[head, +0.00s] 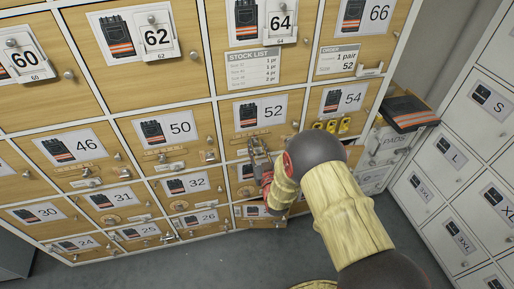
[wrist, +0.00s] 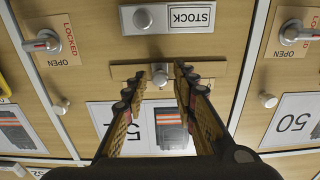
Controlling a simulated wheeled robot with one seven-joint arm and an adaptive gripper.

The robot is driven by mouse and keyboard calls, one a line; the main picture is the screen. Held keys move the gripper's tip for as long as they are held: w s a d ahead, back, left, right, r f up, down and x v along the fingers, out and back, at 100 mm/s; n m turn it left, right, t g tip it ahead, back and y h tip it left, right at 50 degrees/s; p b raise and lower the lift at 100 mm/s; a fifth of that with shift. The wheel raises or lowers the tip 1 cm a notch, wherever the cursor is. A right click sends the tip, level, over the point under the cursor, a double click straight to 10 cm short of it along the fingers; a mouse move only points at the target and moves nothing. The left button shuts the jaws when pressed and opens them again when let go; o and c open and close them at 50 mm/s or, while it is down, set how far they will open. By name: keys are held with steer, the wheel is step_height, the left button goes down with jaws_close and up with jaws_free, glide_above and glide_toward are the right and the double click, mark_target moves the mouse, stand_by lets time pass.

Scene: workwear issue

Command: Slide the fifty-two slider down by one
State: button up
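In the wrist view the label (wrist: 173,128) appears upside down, partly behind the fingers. A wooden strip with a round grey knob (wrist: 160,75) lies across the door. My gripper (head: 257,148) is open in front of the door, and in the wrist view its fingers (wrist: 157,75) stand on either side of this knob. Contact cannot be told. A white STOCK plate (wrist: 188,17) with another round knob (wrist: 143,18) shows at the top. Which knob is the slider is unclear.
Door 50 (head: 145,116) is to the left and door 54 (head: 364,90) to the right, with yellow tags (head: 331,126). Red-and-grey turn latches marked LOCKED (wrist: 42,42) flank the fingers. A dark folded item (head: 408,112) rests at the right. Grey floor (head: 215,262) is clear in front.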

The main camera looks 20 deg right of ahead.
steer(key=c, duration=0.6)
jaws_close()
